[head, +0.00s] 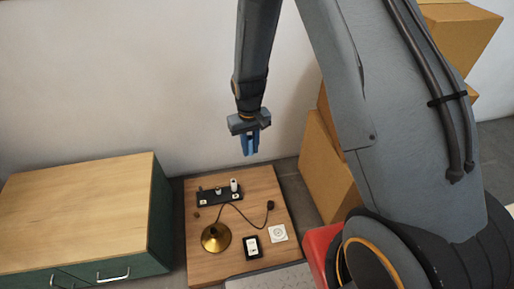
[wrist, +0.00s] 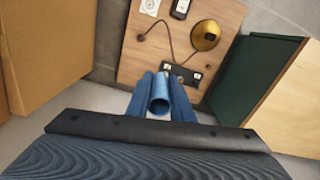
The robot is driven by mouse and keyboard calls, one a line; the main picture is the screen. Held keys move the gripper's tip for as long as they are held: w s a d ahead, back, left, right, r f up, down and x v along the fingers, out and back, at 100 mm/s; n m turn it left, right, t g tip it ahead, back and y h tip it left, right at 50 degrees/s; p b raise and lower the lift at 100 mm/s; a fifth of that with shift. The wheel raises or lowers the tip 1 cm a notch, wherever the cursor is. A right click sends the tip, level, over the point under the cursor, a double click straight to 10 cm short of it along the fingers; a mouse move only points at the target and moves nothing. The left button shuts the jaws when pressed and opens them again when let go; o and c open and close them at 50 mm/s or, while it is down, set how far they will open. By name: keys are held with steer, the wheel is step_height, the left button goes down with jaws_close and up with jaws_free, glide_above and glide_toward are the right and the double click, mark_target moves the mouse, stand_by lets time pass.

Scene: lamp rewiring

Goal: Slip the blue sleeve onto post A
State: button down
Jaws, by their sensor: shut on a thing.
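My gripper (head: 250,146) is high above the wooden board, pointing down. In the wrist view its two blue fingers are shut on the blue sleeve (wrist: 159,104), a hollow tube whose open end faces the camera. In the head view the sleeve cannot be told apart from the blue fingers. The black terminal block (head: 219,197) lies at the back of the board and carries small upright posts, one with a white top (head: 234,185). The block shows beyond the fingers in the wrist view (wrist: 197,78), partly hidden. I cannot read which post is A.
The board (head: 262,182) also holds a brass lamp base (head: 215,237) with a dark cord, a black-framed device (head: 252,247) and a white socket plate (head: 278,233). A green cabinet (head: 161,215) stands left, cardboard boxes (head: 325,170) right. Air around my gripper is clear.

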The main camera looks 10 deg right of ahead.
steer(key=w+a+f+n+b, duration=0.1)
steer(key=w+a+f+b, duration=0.35)
steer(key=f+b, duration=0.2)
steer(key=w+a+f+n+b, duration=0.1)
steer(key=w+a+f+b, duration=0.2)
steer(key=a+f+b, duration=0.4)
steer(key=n+b, duration=0.2)
steer(key=b, duration=1.2)
glide_above(203, 196)
steer(key=shift+w+f, duration=0.15)
steer(key=shift+f, duration=8.65)
steer(key=shift+f, duration=0.1)
steer(key=shift+f+b, duration=2.7)
steer(key=shift+f, duration=1.9)
steer(key=shift+f, duration=0.1)
